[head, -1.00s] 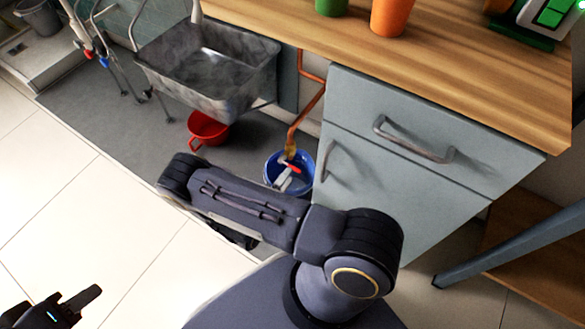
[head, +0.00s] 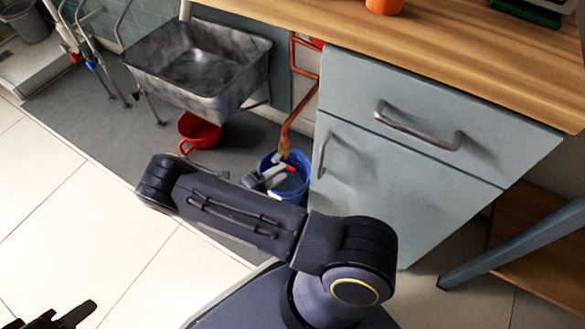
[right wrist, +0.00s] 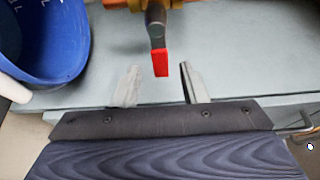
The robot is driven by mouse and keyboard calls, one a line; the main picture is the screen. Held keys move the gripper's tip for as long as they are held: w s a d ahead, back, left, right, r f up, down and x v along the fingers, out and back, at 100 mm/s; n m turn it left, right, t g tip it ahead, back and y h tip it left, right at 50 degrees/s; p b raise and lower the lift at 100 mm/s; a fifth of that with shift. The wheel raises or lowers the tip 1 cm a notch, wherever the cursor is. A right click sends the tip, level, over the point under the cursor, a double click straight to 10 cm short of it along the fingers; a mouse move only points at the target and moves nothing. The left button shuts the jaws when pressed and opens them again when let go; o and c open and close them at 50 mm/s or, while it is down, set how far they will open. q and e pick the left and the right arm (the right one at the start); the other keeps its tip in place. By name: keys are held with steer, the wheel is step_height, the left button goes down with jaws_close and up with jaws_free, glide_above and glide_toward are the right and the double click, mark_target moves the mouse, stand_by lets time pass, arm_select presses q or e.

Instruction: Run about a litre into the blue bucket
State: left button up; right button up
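The blue bucket (head: 300,187) stands on the floor below a copper pipe with a brass tap (head: 284,150). The tap's red lever (head: 290,168) hangs over the bucket. My right gripper (head: 282,172) is over the bucket's left side, close to the lever. In the right wrist view the red lever (right wrist: 159,55) points down between two parted fingers (right wrist: 158,82), with gaps on both sides. The bucket (right wrist: 45,40) is at that view's left edge. I cannot make out a water stream or the water level. My left gripper (head: 60,318) is partly cut off at bottom left, away from everything.
A grey cabinet (head: 400,180) with a wooden worktop (head: 430,50) is right of the bucket. A metal sink (head: 200,70) hangs at the left, a red bucket (head: 200,130) below it. The tiled floor (head: 80,220) at left is clear.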

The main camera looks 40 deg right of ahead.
steer(key=d+b, duration=0.1)
steer(key=d, duration=0.5)
jaws_close()
